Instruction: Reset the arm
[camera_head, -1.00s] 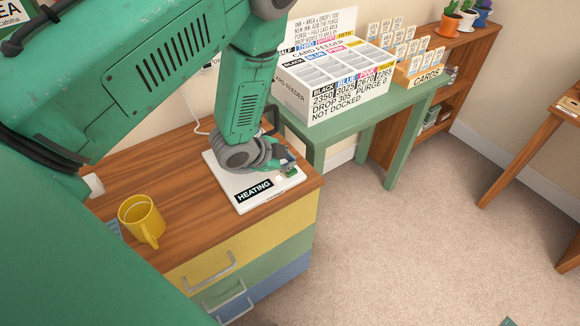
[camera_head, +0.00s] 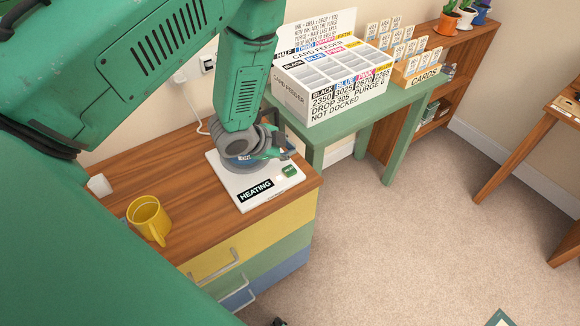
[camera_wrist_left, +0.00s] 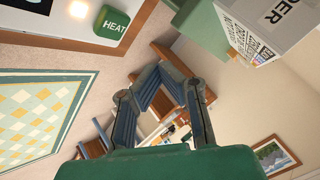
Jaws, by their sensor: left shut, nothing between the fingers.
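My left arm comes in from the left. Its left gripper (camera_head: 284,154) is above the far right part of a white heating plate (camera_head: 228,181) on the wooden cabinet top. The plate carries a black "HEATING" label (camera_head: 255,190) and a green button (camera_head: 289,170), which is uncovered. In the left wrist view the gripper (camera_wrist_left: 163,74) is shut and empty, and the green button reading "HEAT" (camera_wrist_left: 111,25) is at upper left, apart from the fingers. My wrist hides part of the plate. My right gripper is not in view.
A card feeder box (camera_head: 345,98) stands on a green table (camera_head: 408,125) to the right. A shelf (camera_head: 462,50) is behind. Open carpet lies at right.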

